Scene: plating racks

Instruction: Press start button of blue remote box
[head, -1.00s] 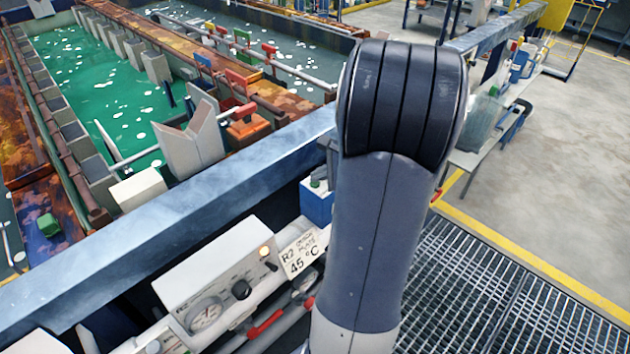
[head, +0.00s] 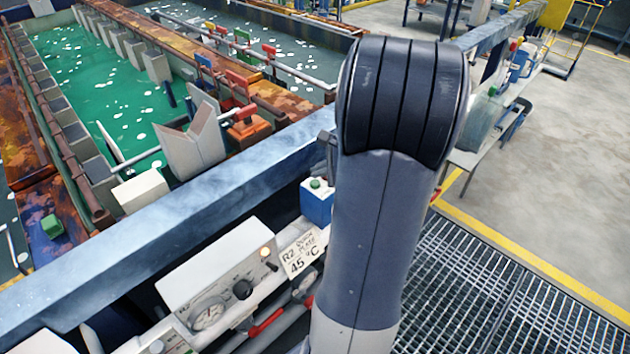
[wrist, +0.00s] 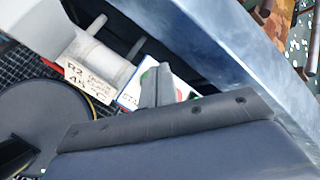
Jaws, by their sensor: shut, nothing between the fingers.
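The blue remote box (head: 317,205) has a white top with a green button (head: 316,183). It sits below the pale blue rail, just left of my arm in the head view. In the wrist view part of the box (wrist: 129,97) shows behind my fingers, with a bit of green beside the fingertips. My gripper (wrist: 157,86) is shut and empty, its grey fingers pointing toward the box and overlapping its top. I cannot tell whether they touch it. In the head view my arm hides most of the gripper.
The pale blue rail (head: 180,222) runs close by the box. A white control panel (head: 222,272) with a gauge and a "45 °C" sign (head: 303,252) stand to its left. Green-liquid tanks (head: 95,80) lie beyond the rail. Grated floor (head: 480,290) is at right.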

